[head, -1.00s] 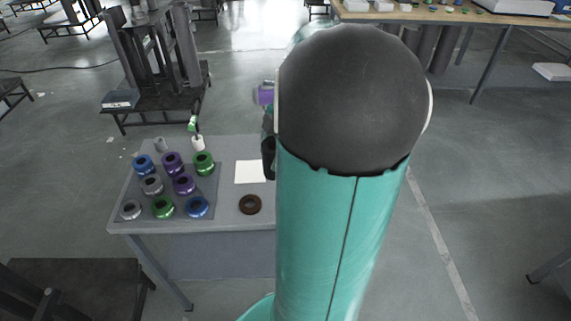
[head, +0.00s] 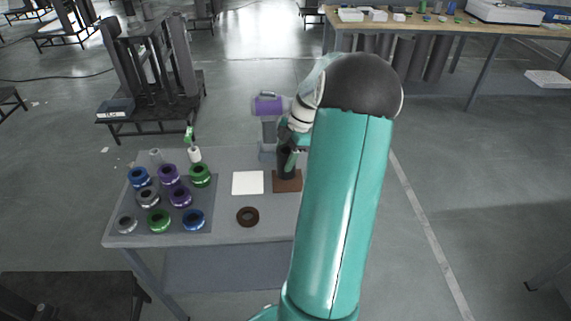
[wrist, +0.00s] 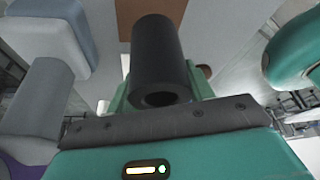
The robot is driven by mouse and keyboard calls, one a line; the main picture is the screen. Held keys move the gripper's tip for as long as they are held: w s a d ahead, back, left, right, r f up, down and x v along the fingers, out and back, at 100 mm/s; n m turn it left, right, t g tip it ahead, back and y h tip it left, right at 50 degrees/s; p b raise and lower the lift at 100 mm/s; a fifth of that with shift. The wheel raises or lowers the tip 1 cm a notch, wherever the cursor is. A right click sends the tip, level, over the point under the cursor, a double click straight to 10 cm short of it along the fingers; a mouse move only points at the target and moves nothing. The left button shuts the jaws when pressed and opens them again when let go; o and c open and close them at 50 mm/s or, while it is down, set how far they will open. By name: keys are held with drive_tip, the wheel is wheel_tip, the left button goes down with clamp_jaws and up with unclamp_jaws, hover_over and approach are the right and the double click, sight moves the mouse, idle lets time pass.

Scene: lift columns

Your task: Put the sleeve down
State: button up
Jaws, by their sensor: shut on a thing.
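A black hollow sleeve (head: 286,166) stands roughly upright in my gripper (head: 293,151), over the brown square (head: 288,184) at the table's right side. I cannot tell whether its lower end touches the square. In the wrist view the dark sleeve (wrist: 157,55), with its open end toward the camera, sits between the green fingers of my gripper (wrist: 158,88), which are shut on it. Part of the brown square (wrist: 206,71) shows beside it there. My arm hides the table's right part in the head view.
A mat (head: 172,222) with several coloured rings is further left. A grey device with a purple part (head: 268,105) stands close behind the sleeve. A dark column stand (head: 150,105) is behind left.

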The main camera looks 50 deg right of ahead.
drive_tip(key=shift+d+f, duration=0.25)
drive_tip(key=shift+f, duration=1.5)
drive_tip(key=shift+f, duration=0.15)
drive_tip(key=o, duration=1.1)
drive_tip(key=shift+c, duration=0.2)
